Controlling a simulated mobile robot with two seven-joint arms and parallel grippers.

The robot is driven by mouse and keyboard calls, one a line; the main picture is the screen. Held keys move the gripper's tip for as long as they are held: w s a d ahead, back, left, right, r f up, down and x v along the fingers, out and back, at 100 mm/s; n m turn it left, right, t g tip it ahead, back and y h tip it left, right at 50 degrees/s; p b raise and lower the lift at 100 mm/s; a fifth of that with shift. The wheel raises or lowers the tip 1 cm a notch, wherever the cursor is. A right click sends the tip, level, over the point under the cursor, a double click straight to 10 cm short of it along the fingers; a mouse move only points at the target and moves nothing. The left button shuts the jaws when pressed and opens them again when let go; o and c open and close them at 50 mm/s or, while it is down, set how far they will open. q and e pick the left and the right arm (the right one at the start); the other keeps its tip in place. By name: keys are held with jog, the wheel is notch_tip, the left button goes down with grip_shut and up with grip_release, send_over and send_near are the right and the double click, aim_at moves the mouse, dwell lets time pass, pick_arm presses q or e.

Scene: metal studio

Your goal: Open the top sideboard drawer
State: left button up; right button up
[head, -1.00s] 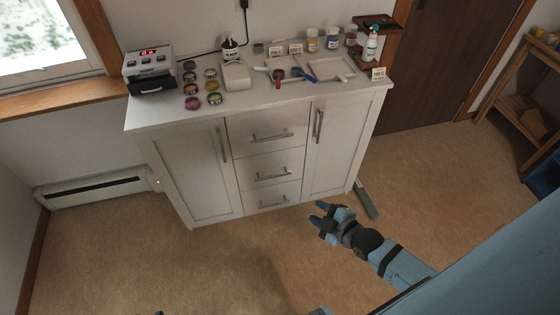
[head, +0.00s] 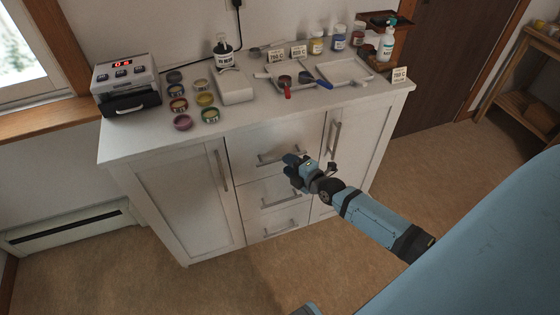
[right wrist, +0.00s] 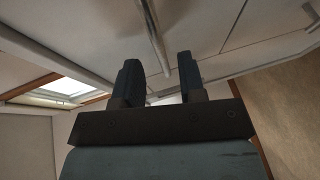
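The white sideboard (head: 130,150) stands against the wall, with a column of drawers between two doors. The top drawer (head: 262,136) looks shut; its bar handle (head: 266,158) is partly hidden by my right gripper (head: 294,166). That gripper is in front of the top drawer's lower part, close to the handle. In the right wrist view, my right gripper (right wrist: 158,72) has its two fingers apart with nothing clamped. A metal bar handle (right wrist: 153,35) appears ahead, its lower end between the fingertips in the picture. I cannot tell whether they touch. My left gripper is out of view.
Paint jars (head: 205,99), a small display device (head: 126,84), trays (head: 345,73) and bottles (head: 386,44) stand on the sideboard top. Lower drawers (head: 262,191) and a right door (head: 352,140) adjoin the top drawer. Floor (head: 300,265) in front is clear.

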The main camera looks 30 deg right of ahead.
aim_at(256, 154)
jog(key=shift+b+x, duration=0.3)
jog(key=shift+x, duration=1.95)
jog(key=shift+c, duration=0.2)
grip_shut()
